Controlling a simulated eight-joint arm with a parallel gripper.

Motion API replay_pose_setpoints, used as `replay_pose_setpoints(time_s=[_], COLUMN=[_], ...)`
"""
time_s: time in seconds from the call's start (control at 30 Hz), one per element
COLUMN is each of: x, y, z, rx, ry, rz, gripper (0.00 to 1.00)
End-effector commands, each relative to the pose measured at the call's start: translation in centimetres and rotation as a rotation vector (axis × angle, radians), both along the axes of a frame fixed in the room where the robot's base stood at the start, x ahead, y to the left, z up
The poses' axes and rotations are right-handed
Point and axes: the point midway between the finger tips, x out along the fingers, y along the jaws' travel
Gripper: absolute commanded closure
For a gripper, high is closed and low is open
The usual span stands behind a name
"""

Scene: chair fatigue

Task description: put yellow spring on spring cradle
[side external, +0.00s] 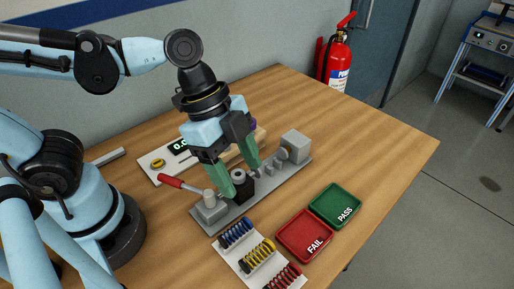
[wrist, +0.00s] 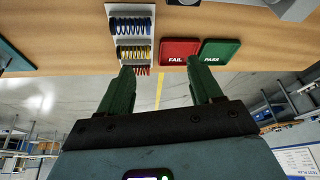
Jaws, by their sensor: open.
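Yellow springs (side external: 257,254) lie in the middle row of a white rack at the table's front; they also show in the wrist view (wrist: 131,53). A grey fixture (side external: 230,215) with a red-handled lever runs diagonally across the table. A dark block sits midway along it, and small grey supports (side external: 281,155) stand near its far end; I cannot tell for certain which part is the spring cradle. My gripper (side external: 243,181) is over the middle of the fixture, its green fingers apart on either side of the dark block. It is open, with no spring visible between the fingers (wrist: 163,88).
Blue springs (side external: 235,233) and red springs (side external: 284,277) flank the yellow ones in the rack. A red FAIL tray (side external: 300,233) and a green PASS tray (side external: 333,203) lie right of the rack. A panel with a display (side external: 165,164) is behind the fixture. The table's right side is clear.

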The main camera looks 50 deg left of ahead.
Motion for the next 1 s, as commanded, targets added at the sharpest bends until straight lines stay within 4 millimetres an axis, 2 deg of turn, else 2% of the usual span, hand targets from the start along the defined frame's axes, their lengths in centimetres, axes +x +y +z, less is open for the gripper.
replay_pose_setpoints(time_s=[0.2, 0.3, 0.4, 0.47, 0.5, 0.6, 1.0], x=[4.2, 5.4, 6.0, 6.2, 6.3, 6.4, 6.4], y=[7.5, 10.7, 13.1, 14.0, 14.4, 14.9, 14.8], z=[0.0, 0.3, 0.6, 0.8, 0.8, 1.0, 1.0], rx=[-0.029, -0.076, -0.122, -0.146, -0.157, -0.173, -0.174], ry=[-0.079, -0.123, -0.162, -0.177, -0.186, -0.194, -0.19], rz=[0.695, 0.966, 1.16, 1.236, 1.272, 1.314, 1.313], gripper=[0.35, 0.35, 0.35, 0.35, 0.41, 0.41, 0.41])
